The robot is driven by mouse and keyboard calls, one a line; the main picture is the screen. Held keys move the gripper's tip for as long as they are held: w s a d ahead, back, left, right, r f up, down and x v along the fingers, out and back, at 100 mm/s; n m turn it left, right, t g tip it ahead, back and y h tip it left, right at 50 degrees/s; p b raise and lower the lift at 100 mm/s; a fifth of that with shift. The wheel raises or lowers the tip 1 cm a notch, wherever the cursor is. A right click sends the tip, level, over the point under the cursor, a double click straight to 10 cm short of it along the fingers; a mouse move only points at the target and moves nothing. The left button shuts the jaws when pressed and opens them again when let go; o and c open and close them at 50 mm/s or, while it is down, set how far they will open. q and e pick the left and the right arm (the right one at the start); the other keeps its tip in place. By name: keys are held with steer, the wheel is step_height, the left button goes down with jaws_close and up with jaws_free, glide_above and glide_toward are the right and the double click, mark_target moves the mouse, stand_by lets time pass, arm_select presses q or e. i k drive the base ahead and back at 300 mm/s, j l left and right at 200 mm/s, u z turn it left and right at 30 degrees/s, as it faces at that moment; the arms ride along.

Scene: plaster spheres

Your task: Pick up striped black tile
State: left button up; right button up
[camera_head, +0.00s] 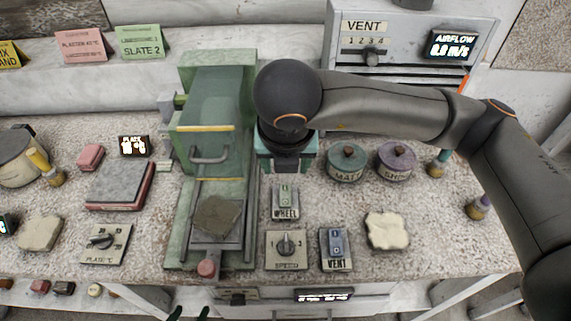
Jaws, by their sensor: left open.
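A dark olive-grey tile (217,216) lies on the plate of the green sliding machine, turned at a slight angle. It is the darkest flat piece I can make out, but I cannot see clear stripes on it. My right arm comes in from the right and bends down over the counter. Its gripper (287,162) points down beside the green machine, and its fingers are hidden.
The green machine (248,88) has a handle and a red knob (206,268). Switch boxes (285,250) stand to its right, with lidded jars (346,163) behind. A grey slab (118,183) and a pale stone (39,233) lie left.

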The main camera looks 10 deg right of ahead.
mark_target(215, 215)
steer(key=k, duration=1)
